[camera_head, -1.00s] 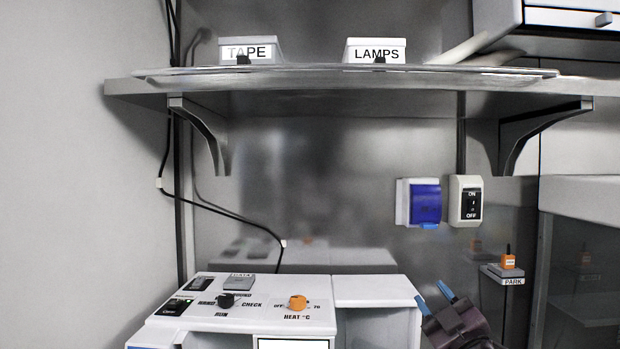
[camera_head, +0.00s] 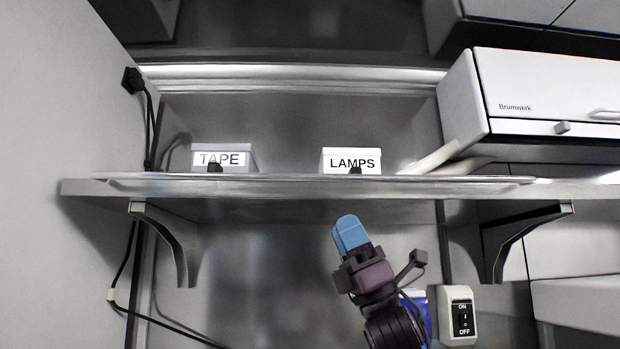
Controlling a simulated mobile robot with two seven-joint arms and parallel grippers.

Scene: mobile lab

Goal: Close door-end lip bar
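A long thin metal strip (camera_head: 300,180) runs along the front edge of the wall shelf (camera_head: 90,188). Small black pieces stand at it in front of the TAPE box (camera_head: 236,157) and the LAMPS box (camera_head: 338,158). A pale bar (camera_head: 432,157) slants up at the shelf's right part, beside the LAMPS box. Which of these is the door-end lip bar is not clear. My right gripper (camera_head: 350,233), with blue fingertips, points up just below the shelf front, under the LAMPS box. Its fingers overlap in this view, so their gap is hidden. My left gripper is out of view.
A white Brumwerk cabinet (camera_head: 540,95) hangs at the upper right. Curved brackets support the shelf at left (camera_head: 165,235) and right (camera_head: 520,235). An ON/OFF switch (camera_head: 461,313) is below the shelf. A black cable (camera_head: 150,125) runs down the left side.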

